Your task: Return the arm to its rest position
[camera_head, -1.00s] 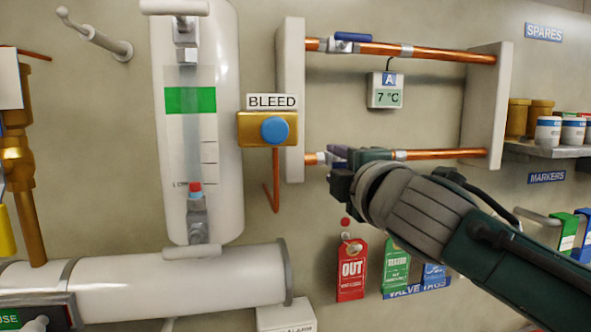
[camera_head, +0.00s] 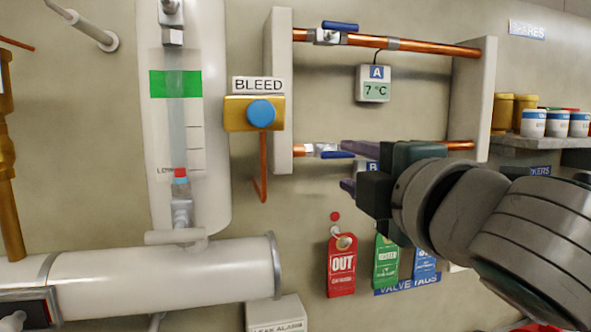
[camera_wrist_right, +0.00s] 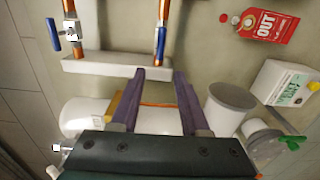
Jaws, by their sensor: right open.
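My right arm comes in from the lower right in the head view. Its gripper (camera_head: 346,167) is open and empty, its two purple fingers apart, just below the blue lever of the lower copper pipe's valve (camera_head: 332,153) in the picture. The lever lies along the pipe. The gripper covers part of the lower pipe and the "B" label. In the right wrist view the open fingers (camera_wrist_right: 163,88) point towards the rack's pale side plate (camera_wrist_right: 100,65), with nothing between them. My left gripper is not in view.
The upper pipe's blue lever (camera_head: 340,26) is above. Left are the blue BLEED button (camera_head: 260,113) and a white gauge tank (camera_head: 218,130). A red OUT tag (camera_head: 342,265) hangs below the gripper, and a shelf with jars (camera_head: 545,142) is at right.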

